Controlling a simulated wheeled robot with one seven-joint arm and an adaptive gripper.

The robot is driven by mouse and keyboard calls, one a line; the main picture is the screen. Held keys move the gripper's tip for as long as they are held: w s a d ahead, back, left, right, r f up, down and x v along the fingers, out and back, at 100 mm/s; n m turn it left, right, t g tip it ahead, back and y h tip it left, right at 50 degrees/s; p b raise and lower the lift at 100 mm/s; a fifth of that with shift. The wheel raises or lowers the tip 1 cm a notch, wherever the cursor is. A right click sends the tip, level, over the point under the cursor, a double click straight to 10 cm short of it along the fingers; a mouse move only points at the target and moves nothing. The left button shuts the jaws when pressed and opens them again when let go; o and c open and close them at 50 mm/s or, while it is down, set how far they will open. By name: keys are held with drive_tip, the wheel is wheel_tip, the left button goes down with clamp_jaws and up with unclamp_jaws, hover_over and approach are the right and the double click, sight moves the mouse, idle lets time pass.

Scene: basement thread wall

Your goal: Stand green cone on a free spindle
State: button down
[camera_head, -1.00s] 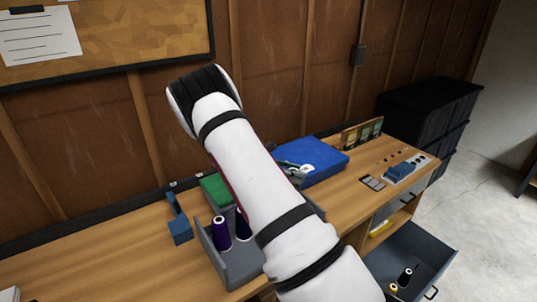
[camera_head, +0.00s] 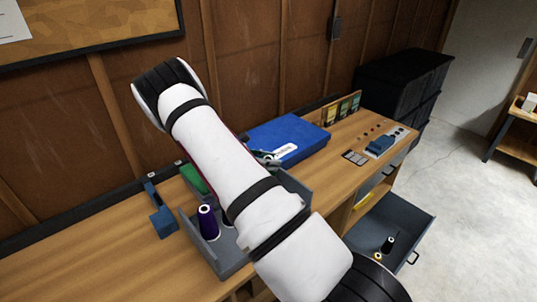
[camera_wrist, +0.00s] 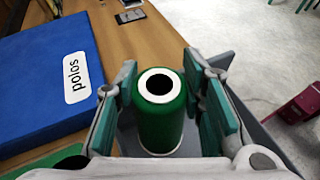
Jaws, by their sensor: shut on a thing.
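A green cone (camera_wrist: 160,128) with a white ring around its dark top hole stands between the two teal-padded fingers of my gripper (camera_wrist: 163,98) in the wrist view. My gripper is shut on it. In the head view my arm hides the cone and most of the gripper. A grey open bin (camera_head: 222,268) on the bench holds a purple cone (camera_head: 208,223); another cone beside it is mostly hidden by my arm. The bin's grey wall (camera_wrist: 254,128) also shows beside the gripper in the wrist view. I cannot make out a bare spindle.
A blue box (camera_head: 287,136), labelled "polos" in the wrist view, lies behind the bin. A green box (camera_head: 193,179) and a blue holder (camera_head: 162,222) are to the left. An open drawer (camera_head: 412,228) juts out at right with a black cone (camera_head: 388,245). Bench at far left is clear.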

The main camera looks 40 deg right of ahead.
wheel_tip(320, 180, down, 5)
drive_tip(key=shift+b, duration=0.6)
drive_tip(key=shift+s+a, duration=0.1)
drive_tip(key=shift+s, duration=0.1)
idle(0.4)
drive_tip(key=shift+f, duration=0.3)
idle(0.3)
drive_tip(key=c, duration=1)
unclamp_jaws()
drive_tip(key=shift+w+a, duration=0.1)
